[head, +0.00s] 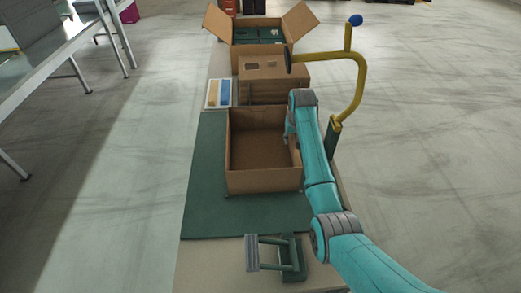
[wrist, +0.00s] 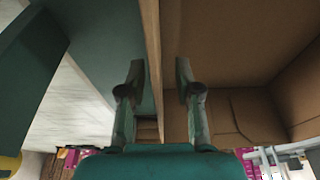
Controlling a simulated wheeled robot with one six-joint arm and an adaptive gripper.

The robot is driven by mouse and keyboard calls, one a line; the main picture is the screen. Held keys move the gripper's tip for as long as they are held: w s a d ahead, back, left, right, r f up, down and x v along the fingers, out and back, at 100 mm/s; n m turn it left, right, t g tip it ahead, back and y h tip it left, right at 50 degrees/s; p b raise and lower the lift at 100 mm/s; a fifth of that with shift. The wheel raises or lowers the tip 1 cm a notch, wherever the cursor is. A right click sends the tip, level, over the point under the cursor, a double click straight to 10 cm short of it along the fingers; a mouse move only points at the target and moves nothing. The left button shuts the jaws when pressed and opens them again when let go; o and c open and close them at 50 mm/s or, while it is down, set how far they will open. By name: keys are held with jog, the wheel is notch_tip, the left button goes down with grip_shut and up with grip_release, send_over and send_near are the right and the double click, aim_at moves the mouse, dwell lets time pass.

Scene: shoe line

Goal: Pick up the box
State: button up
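An open, empty brown cardboard box (head: 264,181) stands on a green mat (head: 205,200) on the long bench in the head view. My gripper (head: 290,135) is at the box's right wall, mostly hidden there by my own arm. In the wrist view my gripper (wrist: 159,75) is open, with one dark finger on each side of the box's upright wall (wrist: 152,40). The right finger is over the brown inside and the left finger is outside. Gaps show between the wall and both fingers. The box sits flat on the mat.
Behind are a tray (head: 208,94) with blue and yellow items, another brown box (head: 290,73) and an open-flapped box (head: 258,50). A bent yellow post (head: 358,85) rises at right. A green device (head: 291,257) sits in front.

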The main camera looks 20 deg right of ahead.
jog(key=shift+f, duration=0.1)
jog(key=shift+c, duration=0.2)
grip_shut()
